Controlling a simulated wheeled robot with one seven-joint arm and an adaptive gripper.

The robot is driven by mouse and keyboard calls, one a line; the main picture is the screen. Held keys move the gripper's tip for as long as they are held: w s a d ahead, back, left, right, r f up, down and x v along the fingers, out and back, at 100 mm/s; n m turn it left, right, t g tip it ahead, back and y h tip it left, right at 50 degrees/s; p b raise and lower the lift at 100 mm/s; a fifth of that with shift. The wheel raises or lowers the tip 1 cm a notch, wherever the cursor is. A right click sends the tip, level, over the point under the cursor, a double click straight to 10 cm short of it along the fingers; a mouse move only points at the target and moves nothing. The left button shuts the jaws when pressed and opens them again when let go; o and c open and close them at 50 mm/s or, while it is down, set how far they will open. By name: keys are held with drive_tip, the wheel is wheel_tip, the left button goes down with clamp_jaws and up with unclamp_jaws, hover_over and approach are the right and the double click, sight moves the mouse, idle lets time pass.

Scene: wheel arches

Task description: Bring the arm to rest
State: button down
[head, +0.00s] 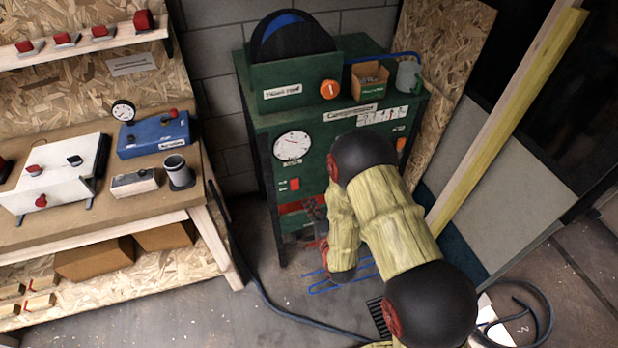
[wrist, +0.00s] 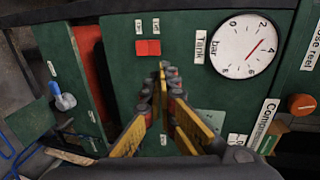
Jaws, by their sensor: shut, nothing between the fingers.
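My gripper (head: 318,218) is in front of the lower front of the green compressor cabinet (head: 258,122) in the head view, partly hidden by my own arm. My arm comes in from the lower right and bends down at the elbow. In the wrist view my gripper (wrist: 163,72) has its yellow-and-grey fingers together with nothing between them. The fingers point at the green panel, just below and right of a red switch (wrist: 148,47). I cannot tell whether the tips touch the panel. The tank gauge (wrist: 243,45) is to their right.
A workbench (head: 172,207) with a blue gauge box (head: 153,135) stands at the left. A wooden beam (head: 505,115) leans at the right. A dark hose (head: 268,298) runs along the floor. A blue-handled valve (wrist: 64,100) is at the left in the wrist view.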

drive_tip(key=s+d+f+n+g+h, duration=0.15)
drive_tip(key=s+f+n+g, duration=0.4)
drive_tip(key=f, duration=0.55)
drive_tip(key=s+d+n+g+h, duration=0.1)
drive_tip(key=s+d+n+g, duration=0.25)
drive_tip(key=s, duration=0.35)
drive_tip(key=s+d+r+n, duration=0.2)
drive_tip(key=s+r, duration=0.4)
drive_tip(key=r, duration=0.9)
drive_tip(key=s+d+r+n+h, duration=0.1)
drive_tip(key=s+d+r, duration=0.4)
drive_tip(key=r, duration=1)
drive_tip(key=s+d+r+n, duration=0.2)
drive_tip(key=s+d+r, duration=0.2)
drive_tip(key=s+r, duration=0.4)
wheel_tip(320, 180, up, 8)
drive_tip(key=shift+s+f+n+h, duration=0.2)
drive_tip(key=shift+s+n+h, duration=0.15)
drive_tip(key=shift+n, duration=0.05)
